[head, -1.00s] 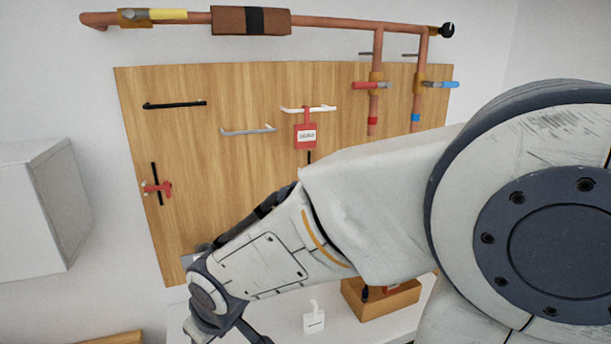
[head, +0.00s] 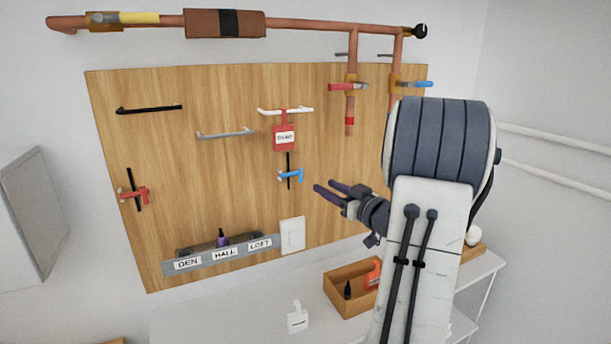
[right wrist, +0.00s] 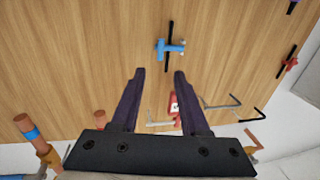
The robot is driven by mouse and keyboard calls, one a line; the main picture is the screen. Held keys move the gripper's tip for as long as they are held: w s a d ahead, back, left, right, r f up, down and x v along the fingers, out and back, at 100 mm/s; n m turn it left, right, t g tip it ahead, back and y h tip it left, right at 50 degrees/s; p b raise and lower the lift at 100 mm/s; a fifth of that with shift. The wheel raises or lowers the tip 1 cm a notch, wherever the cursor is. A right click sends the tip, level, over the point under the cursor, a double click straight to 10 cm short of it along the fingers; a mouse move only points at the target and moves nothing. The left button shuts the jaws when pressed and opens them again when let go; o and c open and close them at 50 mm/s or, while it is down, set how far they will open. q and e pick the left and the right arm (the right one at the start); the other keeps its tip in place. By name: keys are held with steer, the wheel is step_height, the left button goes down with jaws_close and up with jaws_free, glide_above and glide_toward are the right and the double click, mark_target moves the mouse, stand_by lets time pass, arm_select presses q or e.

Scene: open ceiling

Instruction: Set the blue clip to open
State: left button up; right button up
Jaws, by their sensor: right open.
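The blue clip (head: 291,175) sits across a short upright black bar on the wooden board (head: 225,95), right of the middle. In the right wrist view the blue clip (right wrist: 172,48) crosses the black bar just beyond the fingertips. My right gripper (head: 325,186) is open and empty, to the right of the clip and apart from it, with its fingers pointing left toward the board. In the right wrist view the two fingers of the right gripper (right wrist: 159,73) stand wide apart. My left gripper is not in view.
A red clip (head: 133,194) sits on another black bar at left. A red tag (head: 284,138) hangs from the white handle (head: 285,110) above the blue clip. A grey labelled rail (head: 217,256), a white switch plate (head: 292,236) and a wooden box (head: 345,300) are lower down.

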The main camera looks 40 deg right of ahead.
steer(key=p, duration=0.3)
glide_toward(292, 175)
steer(key=w+d+r, duration=0.1)
steer(key=w+d, duration=0.1)
steer(key=w, duration=0.3)
steer(key=shift+w+f, duration=0.15)
steer(key=shift+w, duration=0.4)
jaws_close()
